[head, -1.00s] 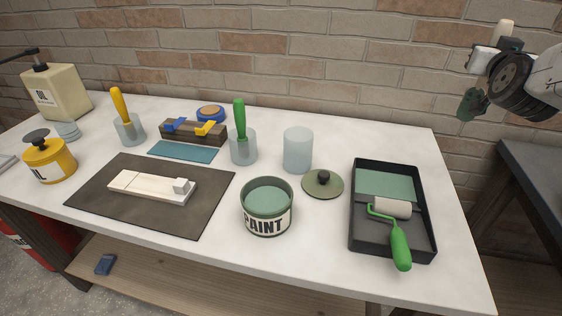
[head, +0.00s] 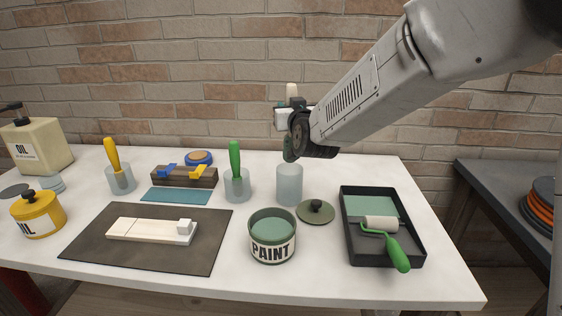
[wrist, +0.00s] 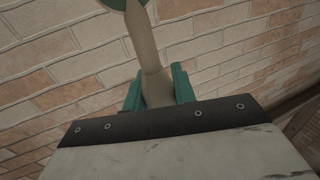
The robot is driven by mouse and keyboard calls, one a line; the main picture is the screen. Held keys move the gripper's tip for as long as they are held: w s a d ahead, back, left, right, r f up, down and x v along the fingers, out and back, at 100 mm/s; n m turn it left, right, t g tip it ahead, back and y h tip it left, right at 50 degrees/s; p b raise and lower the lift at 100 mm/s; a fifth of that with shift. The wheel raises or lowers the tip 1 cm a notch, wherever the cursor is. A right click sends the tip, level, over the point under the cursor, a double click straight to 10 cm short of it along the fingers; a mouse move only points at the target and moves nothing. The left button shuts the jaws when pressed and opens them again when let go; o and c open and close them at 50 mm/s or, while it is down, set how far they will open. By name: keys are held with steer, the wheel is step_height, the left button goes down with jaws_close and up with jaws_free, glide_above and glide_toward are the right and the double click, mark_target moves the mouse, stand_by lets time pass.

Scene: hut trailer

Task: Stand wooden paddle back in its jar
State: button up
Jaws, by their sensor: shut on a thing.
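My gripper (head: 287,120) is shut on the wooden paddle (head: 292,91). The paddle stands near upright, its pale end up and a dark green end below the gripper. In the wrist view the green jaws (wrist: 157,90) clasp the pale shaft of the paddle (wrist: 145,45), and a green rounded part shows at the top edge. An empty frosted jar (head: 289,186) stands on the white table. The paddle's low end appears just above and slightly left of that jar's rim, outside it; the depth between them is unclear.
Two similar jars hold a yellow-handled tool (head: 112,155) and a green-handled tool (head: 235,160). A paint can (head: 272,250), a lid (head: 315,211) and a roller tray (head: 418,250) stand near the empty jar. A brick wall (head: 240,70) rises behind the table (head: 320,285).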

mark_target(288, 148)
step_height(288, 148, down, 12)
stand_by(0.5)
steer(key=shift+f, duration=0.2)
steer(key=o, duration=1)
steer(key=shift+r, duration=0.15)
steer(key=v, duration=1.2)
